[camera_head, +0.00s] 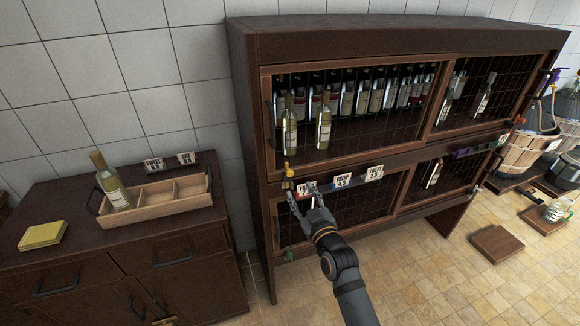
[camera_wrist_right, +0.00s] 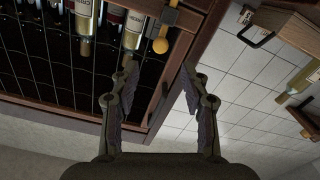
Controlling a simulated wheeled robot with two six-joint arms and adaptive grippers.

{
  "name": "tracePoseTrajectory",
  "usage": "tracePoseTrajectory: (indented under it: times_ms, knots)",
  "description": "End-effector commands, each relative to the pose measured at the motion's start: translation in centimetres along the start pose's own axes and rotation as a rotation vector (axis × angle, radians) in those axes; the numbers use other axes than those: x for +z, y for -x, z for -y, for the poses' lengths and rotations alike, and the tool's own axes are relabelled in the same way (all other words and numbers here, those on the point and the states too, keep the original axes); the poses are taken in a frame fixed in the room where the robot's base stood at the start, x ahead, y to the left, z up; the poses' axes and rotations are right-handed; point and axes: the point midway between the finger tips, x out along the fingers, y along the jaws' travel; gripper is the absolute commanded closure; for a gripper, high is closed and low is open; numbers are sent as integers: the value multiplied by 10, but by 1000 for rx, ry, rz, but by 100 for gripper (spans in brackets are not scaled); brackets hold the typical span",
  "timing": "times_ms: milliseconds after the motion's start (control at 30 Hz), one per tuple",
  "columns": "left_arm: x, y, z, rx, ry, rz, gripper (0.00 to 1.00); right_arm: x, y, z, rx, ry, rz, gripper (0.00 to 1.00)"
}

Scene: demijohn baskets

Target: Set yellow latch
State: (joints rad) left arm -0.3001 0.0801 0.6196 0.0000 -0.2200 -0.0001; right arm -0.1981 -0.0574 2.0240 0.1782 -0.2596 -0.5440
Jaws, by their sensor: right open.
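The yellow latch (camera_head: 289,174) is a small knob on the left upright of the dark wooden wine cabinet (camera_head: 252,110), between the upper and lower doors. In the right wrist view the yellow latch (camera_wrist_right: 160,45) shows as a round knob on a short stem below a bracket. My right gripper (camera_head: 302,193) is open and empty, just below the latch in the head view. In the right wrist view the knob lies just beyond the gap between the fingertips of my right gripper (camera_wrist_right: 160,72), apart from both. My left gripper is not in view.
Price cards (camera_head: 342,180) stand along the middle rail right of the latch. Bottles (camera_head: 323,128) stand behind the mesh doors. A green latch (camera_head: 289,255) sits lower on the frame. A sideboard with a wooden tray (camera_head: 158,205) is at left. Basketed demijohns (camera_head: 522,152) stand at right.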

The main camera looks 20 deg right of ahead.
Motion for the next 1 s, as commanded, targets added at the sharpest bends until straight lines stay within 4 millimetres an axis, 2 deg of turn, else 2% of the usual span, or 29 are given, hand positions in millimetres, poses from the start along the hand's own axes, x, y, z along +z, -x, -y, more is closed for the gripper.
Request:
tracePoseTrajectory:
  times_ms: [167, 500, 600, 733, 1000]
  knots:
    - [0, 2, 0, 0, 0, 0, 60, -1, -10, 0, 0, -1, -1, 54]
    - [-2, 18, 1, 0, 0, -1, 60, -1, -79, 0, 0, -1, 0, 54]
    - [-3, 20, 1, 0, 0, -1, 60, 0, -94, 0, 0, -1, 0, 54]
    - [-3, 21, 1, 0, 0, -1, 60, 1, -103, 0, 0, -2, 1, 54]
    - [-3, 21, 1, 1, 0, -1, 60, 2, -105, 1, 0, -2, 2, 54]
